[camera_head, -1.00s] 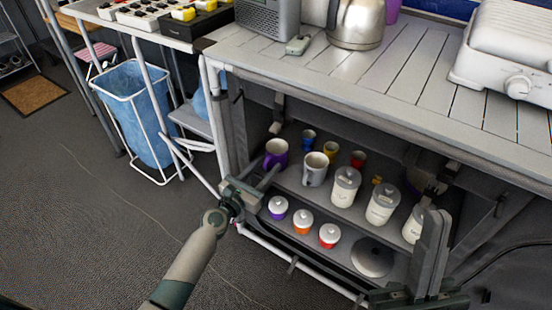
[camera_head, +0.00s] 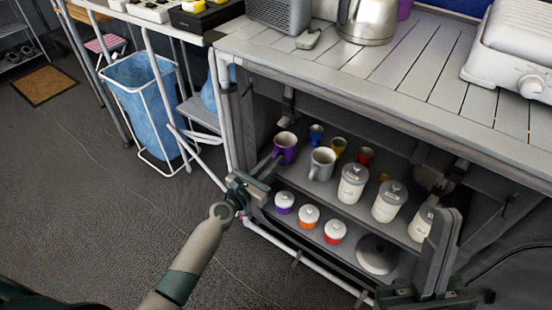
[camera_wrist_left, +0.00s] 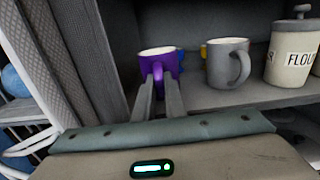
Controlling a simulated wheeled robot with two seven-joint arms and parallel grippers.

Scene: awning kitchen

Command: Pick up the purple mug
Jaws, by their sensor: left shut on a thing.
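The purple mug (camera_head: 287,150) stands upright at the left end of the upper shelf inside the open cabinet, and it also shows in the left wrist view (camera_wrist_left: 151,66). My left gripper (camera_head: 268,167) reaches in from the front left. In the left wrist view its fingers (camera_wrist_left: 160,88) are closed on the mug's handle, which faces me. The mug's base is partly hidden behind the fingers, so I cannot tell whether it touches the shelf. My right gripper (camera_head: 440,255) is at the lower right, in front of the cabinet and away from the mug; its opening is unclear.
A grey mug (camera_head: 321,164) stands close right of the purple one, with white canisters (camera_head: 352,184) further right. Small colored cups are behind. Lidded jars (camera_head: 308,216) stand on the lower shelf. The cabinet's left post (camera_head: 232,120) and the countertop (camera_head: 400,75) border the opening.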

